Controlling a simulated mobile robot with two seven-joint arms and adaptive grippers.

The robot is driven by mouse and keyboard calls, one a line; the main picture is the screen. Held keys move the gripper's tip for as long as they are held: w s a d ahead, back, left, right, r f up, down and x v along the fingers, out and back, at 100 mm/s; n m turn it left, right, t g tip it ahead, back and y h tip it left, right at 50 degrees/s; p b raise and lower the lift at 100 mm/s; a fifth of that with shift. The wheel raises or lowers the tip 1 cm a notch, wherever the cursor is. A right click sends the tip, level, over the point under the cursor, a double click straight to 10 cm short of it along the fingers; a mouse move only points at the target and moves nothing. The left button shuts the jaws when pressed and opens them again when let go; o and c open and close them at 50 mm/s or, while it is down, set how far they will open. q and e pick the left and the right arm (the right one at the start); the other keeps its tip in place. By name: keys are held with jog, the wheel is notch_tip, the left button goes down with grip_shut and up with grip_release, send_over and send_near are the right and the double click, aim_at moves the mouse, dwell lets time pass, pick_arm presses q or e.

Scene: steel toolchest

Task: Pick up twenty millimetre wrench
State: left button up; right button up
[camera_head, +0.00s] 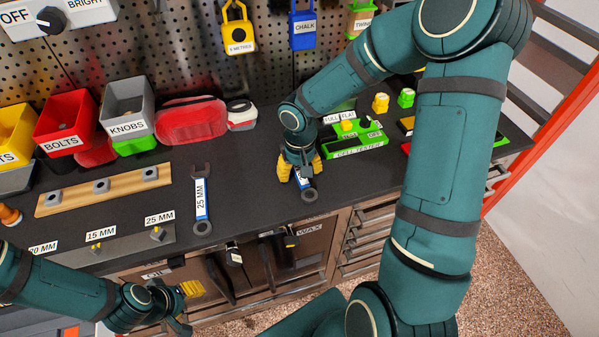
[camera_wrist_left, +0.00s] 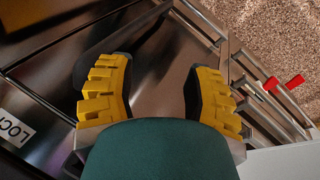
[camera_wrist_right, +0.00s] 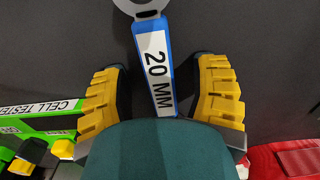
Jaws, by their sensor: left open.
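The twenty millimetre wrench (camera_wrist_right: 152,65) lies on the dark worktop. It has a blue handle with a white "20 MM" label and a grey ring end. In the head view its ring end (camera_head: 309,195) shows below my right gripper (camera_head: 305,176), which hides most of it. In the right wrist view my right gripper (camera_wrist_right: 160,98) is open, its yellow fingers on either side of the handle with gaps. My left gripper (camera_head: 187,306) is low at the front left, away from the wrench. In the left wrist view it (camera_wrist_left: 155,95) is open and empty.
A 25 mm wrench (camera_head: 202,205) lies left on the worktop. A green cell tester (camera_head: 356,149) stands just right of my right gripper. A red case (camera_head: 190,120) and bins stand behind. A wooden rail (camera_head: 103,190) lies at left. Drawers are below the front edge.

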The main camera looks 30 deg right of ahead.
grip_shut()
